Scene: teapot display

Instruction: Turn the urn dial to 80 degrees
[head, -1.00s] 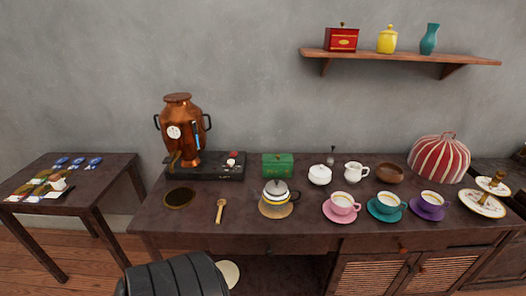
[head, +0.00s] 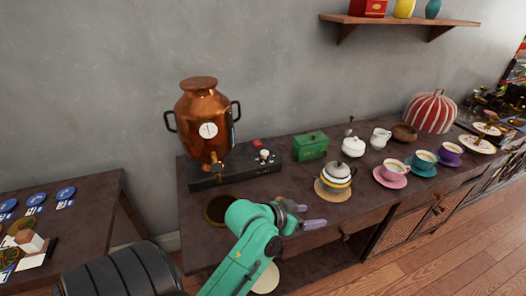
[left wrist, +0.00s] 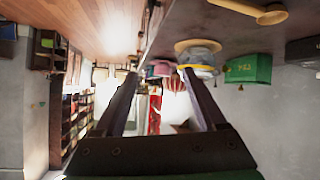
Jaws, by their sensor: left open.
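The copper urn (head: 204,108) stands on a black base (head: 235,168) at the back left of the table in the head view. A small white knob (head: 264,153), which looks like the dial, sits on the base's right part beside a red switch (head: 257,142). Its angle is too small to read. A round white gauge (head: 208,130) is on the urn's body. My left gripper (head: 308,214) is open and empty near the table's front edge, in front of and below the knob, apart from it. Its spread fingers also show in the left wrist view (left wrist: 160,78). My right gripper is out of view.
A green box (head: 310,146) stands right of the base. Cups on saucers line the right. A wooden spoon (left wrist: 250,12) shows in the left wrist view.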

